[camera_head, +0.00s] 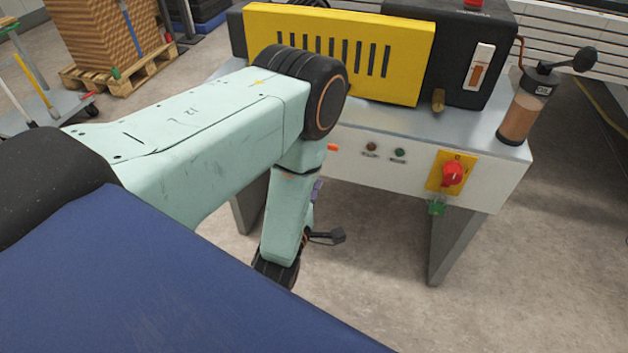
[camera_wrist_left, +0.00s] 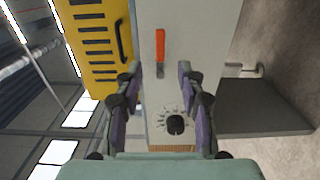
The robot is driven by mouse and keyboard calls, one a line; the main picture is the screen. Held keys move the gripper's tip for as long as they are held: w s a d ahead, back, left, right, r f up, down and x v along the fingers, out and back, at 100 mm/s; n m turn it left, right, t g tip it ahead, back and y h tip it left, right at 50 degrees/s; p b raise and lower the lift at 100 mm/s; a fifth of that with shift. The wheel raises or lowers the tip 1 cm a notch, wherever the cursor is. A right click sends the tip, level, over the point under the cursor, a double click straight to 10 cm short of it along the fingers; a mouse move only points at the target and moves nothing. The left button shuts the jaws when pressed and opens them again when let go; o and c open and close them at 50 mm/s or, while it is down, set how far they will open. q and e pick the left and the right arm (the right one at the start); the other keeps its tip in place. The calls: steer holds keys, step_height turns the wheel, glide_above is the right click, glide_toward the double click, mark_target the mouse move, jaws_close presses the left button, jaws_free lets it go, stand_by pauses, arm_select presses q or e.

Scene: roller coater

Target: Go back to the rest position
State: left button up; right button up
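My left arm comes in from the left in the head view, bent down in front of the roller coater (camera_head: 395,165). Its gripper is mostly hidden behind the forearm there. The left wrist view shows the left gripper (camera_wrist_left: 160,72) open, with its purple-sided fingers apart and nothing held between them. Beyond them is the machine's pale front panel (camera_wrist_left: 192,42), with an orange switch (camera_wrist_left: 160,45) and a black dial (camera_wrist_left: 175,125). The orange switch also shows in the head view (camera_head: 333,147). I cannot tell how far the fingertips are from the panel. My right gripper is in neither view.
The machine carries a yellow slotted cover (camera_head: 340,50), a red rotary switch (camera_head: 453,174) on a yellow plate, and a brown-filled container (camera_head: 521,118). A loaded pallet (camera_head: 110,75) and a trolley (camera_head: 60,115) stand at the upper left. Floor at the lower right is clear.

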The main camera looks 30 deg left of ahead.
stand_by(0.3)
arm_select(q)
steer(key=s+d+f+m+g+h, duration=0.2)
steer(key=s+f+m+g, duration=0.7)
steer(key=s+f+m, duration=0.35)
steer(key=s+d+r+m+g+h+p, duration=0.1)
steer(key=s+m+g, duration=0.3)
steer(key=s, duration=0.5)
steer(key=s+d+r+m+g+h+p, duration=0.1)
steer(key=s+r+m+g, duration=0.2)
steer(key=s, duration=0.5)
steer(key=shift+s+d+r+m+g+p, duration=0.3)
steer(key=shift+s+r+m+g+p, duration=0.15)
steer(key=shift+g, duration=0.35)
